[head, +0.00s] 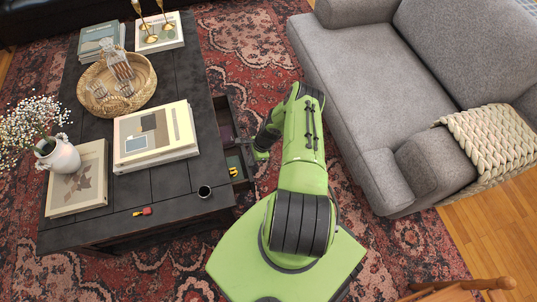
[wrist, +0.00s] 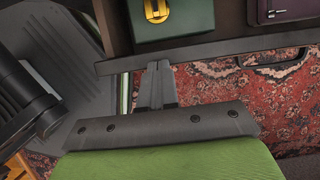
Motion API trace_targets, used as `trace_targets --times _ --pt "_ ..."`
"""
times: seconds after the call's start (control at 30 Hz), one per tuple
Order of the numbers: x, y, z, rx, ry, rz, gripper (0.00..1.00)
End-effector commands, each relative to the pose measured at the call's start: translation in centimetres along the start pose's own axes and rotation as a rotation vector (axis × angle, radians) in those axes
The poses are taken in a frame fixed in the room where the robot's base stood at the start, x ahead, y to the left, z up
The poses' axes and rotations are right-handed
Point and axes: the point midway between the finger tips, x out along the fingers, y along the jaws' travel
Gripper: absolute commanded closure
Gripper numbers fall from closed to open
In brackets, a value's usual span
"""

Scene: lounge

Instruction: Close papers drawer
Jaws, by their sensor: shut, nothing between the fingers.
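The papers drawer (head: 227,108) stands open from the right side of the dark coffee table in the head view. Its front panel (wrist: 220,50) crosses the upper part of the wrist view as a dark strip. Inside lie a green box (wrist: 173,18) with a gold clasp and a dark purple box (wrist: 283,9). My gripper (head: 246,143) is at the drawer's outer side in the head view. In the wrist view its closed fingertips (wrist: 158,66) meet the lower edge of the panel in the picture; whether they touch it I cannot tell. They hold nothing.
A grey sofa (head: 370,80) stands right of my arm. Patterned rug (head: 240,40) covers the floor between.

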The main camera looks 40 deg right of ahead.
Motion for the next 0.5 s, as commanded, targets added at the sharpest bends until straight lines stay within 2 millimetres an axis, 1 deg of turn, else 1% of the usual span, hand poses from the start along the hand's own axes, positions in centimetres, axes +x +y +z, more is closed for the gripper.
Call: trace_targets --times 0.03,0.2,0.3,0.5 --pt "0.5 0.1 1.3 -0.005 -0.003 0.004 1.00" --pt "1.8 0.1 4.2 -0.003 -0.001 0.004 1.00" --pt "2.3 0.1 5.4 -0.002 0.000 0.003 1.00" --pt "2.9 0.1 6.9 0.000 0.000 0.002 1.00"
